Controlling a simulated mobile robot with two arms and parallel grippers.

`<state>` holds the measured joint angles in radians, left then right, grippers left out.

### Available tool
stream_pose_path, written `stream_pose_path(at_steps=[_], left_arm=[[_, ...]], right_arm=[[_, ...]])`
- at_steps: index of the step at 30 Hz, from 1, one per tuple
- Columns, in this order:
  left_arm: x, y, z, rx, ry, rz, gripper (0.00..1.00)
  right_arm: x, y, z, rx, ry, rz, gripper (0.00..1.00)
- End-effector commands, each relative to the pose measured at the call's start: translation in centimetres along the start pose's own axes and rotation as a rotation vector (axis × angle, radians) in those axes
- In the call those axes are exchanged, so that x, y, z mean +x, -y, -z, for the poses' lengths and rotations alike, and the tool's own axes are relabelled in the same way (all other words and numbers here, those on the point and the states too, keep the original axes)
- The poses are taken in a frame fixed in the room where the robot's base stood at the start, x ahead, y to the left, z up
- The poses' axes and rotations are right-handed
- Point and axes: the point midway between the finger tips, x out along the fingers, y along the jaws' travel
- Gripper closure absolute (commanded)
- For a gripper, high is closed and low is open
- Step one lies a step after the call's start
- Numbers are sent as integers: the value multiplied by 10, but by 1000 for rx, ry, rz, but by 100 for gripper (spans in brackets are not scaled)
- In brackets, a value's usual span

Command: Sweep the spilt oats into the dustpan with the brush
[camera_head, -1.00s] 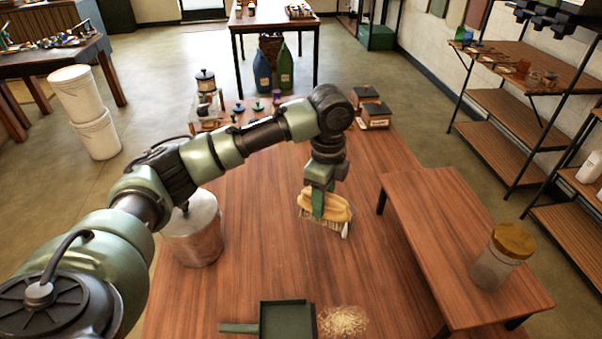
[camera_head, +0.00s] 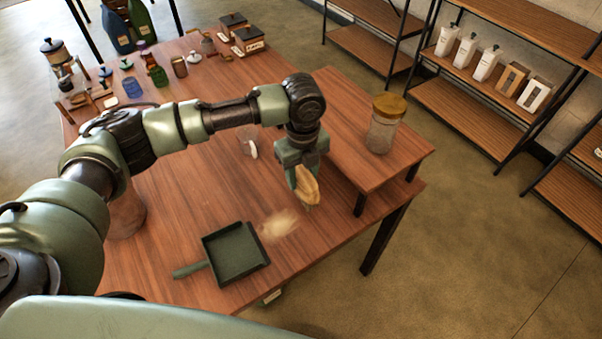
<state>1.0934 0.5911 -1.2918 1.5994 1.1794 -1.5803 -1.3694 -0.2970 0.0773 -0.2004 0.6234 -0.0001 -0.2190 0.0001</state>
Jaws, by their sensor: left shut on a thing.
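My left gripper (camera_head: 294,172) is shut on the brush (camera_head: 307,187), a tan wooden one, and holds it at the table's right side, near the raised stand. The brush looks tilted, and I cannot tell whether its bristles touch the table. The pale heap of spilt oats (camera_head: 279,224) lies to the lower left of the brush. The dark green dustpan (camera_head: 236,252) lies flat just left of the oats, its handle pointing left. My right gripper is not in view.
A lidded glass jar (camera_head: 384,126) stands on the raised wooden stand (camera_head: 345,147) at right. A metal canister (camera_head: 126,213) is partly hidden behind my left arm. Bottles and small jars stand at the table's far end. The table's middle is mostly clear.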

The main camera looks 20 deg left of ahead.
Motion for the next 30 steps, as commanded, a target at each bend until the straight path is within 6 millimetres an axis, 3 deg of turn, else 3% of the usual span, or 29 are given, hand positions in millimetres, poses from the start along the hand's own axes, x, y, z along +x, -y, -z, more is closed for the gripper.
stream_pose_path(at_steps=[1,6,20,25,30], left_arm=[[10,0,0,0,1,1,91],[19,0,-1,-1,2,1,91],[15,-2,1,-46,1,1,91],[4,-13,10,-279,1,2,91],[-15,-31,23,-655,1,0,91]], right_arm=[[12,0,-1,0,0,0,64],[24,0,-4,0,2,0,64],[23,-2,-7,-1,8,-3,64],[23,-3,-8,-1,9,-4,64],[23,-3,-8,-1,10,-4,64]])
